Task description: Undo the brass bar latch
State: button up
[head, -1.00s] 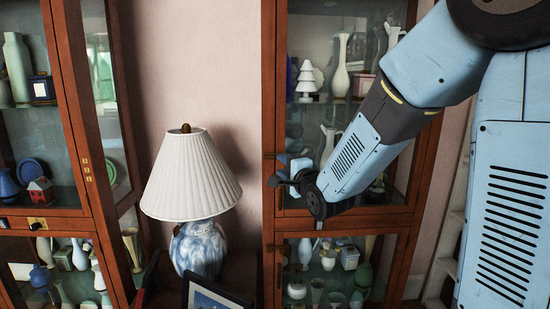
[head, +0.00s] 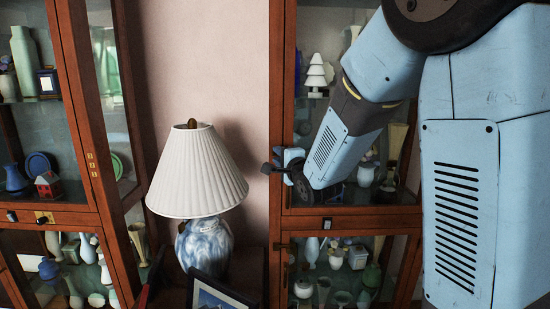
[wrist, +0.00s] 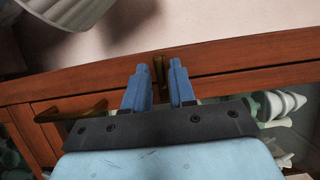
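In the wrist view a short brass bar latch (wrist: 160,67) sits on the reddish wooden frame of a cabinet. My gripper (wrist: 159,66) is open, its two blue fingers pointing at the frame. The bar shows in the gap between the fingertips, with a little space on each side; I cannot tell whether it lies between them in depth. A longer brass handle (wrist: 72,109) is to its left on the same woodwork. In the head view my gripper (head: 287,156) is at the left edge of the right cabinet (head: 345,224), and the latch there is hidden behind it.
A table lamp (head: 197,172) with a white pleated shade stands left of my gripper, with a framed picture (head: 212,294) in front. Another glass cabinet (head: 92,160) is at the left. Vases and ornaments fill the shelves behind glass.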

grip_shut()
dwell(0.3)
jog(key=shift+w+a+r+n+g+h, duration=0.2)
jog(key=shift+n+g+h, duration=0.65)
jog(key=shift+n, duration=1.35)
jog(key=shift+s+a+r+n+g+h, duration=0.25)
jog(key=shift+n+h, duration=1.1)
jog(key=shift+n, duration=0.85)
jog(key=shift+w+a+r+n+g+h, duration=0.15)
jog(key=shift+r+n+g+h, duration=0.25)
jog(key=shift+n+h, duration=1.25)
jog(key=shift+f+n+y, duration=0.15)
jog(key=shift+n+y, duration=0.3)
jog(key=shift+n, duration=0.3)
